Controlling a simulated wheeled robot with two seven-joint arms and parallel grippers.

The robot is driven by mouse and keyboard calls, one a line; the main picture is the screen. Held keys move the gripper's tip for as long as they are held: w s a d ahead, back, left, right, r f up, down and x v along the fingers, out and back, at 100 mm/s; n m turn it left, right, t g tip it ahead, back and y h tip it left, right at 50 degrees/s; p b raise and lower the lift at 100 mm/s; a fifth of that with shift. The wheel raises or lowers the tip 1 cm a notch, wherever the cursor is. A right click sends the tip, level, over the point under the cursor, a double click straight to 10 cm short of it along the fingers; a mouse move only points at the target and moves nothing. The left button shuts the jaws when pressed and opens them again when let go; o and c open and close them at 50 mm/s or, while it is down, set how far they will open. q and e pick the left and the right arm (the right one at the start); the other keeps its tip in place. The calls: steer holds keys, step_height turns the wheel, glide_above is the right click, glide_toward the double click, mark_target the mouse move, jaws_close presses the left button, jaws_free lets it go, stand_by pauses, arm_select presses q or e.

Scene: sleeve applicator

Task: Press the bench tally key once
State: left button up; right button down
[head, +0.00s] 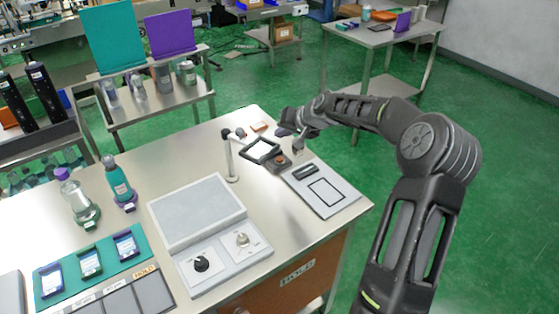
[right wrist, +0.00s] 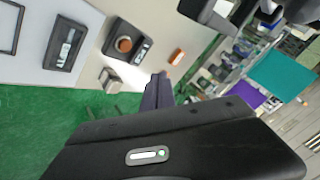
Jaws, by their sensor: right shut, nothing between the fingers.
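The bench tally (head: 280,160) is a small dark box with a round copper-brown key, near the far right edge of the bench. In the right wrist view the tally key (right wrist: 124,44) shows clearly beside a small display with digits I cannot read. My right gripper (head: 284,132) is shut and empty, a little beyond the tally in the head view. In the right wrist view its dark fingers (right wrist: 158,88) look apart from the key, below and right of it. Their height above the bench is hard to tell. My left gripper is not in view.
A grey panel (head: 339,203) with a dark-framed display lies in front of the tally. A magnifier-like frame on a post (head: 232,160) stands just left. A small orange block (right wrist: 176,56) lies beyond the tally. A grey console with knobs (head: 223,258) occupies the bench front.

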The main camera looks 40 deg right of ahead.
steer(key=b, duration=0.3)
glide_above(282, 160)
step_height(282, 160, down, 5)
steer(key=shift+f, duration=0.1)
steer(key=shift+a+f+b, duration=0.1)
steer(key=shift+f+b, duration=0.35)
steer(key=shift+f, duration=0.35)
stand_by(1.2)
steer(key=shift+f+b, duration=0.4)
steer(key=shift+b, duration=0.2)
steer(key=shift+f+b, duration=0.45)
stand_by(0.4)
steer(key=shift+r, duration=0.2)
steer(key=shift+r+p, duration=0.35)
steer(key=shift+r, duration=0.3)
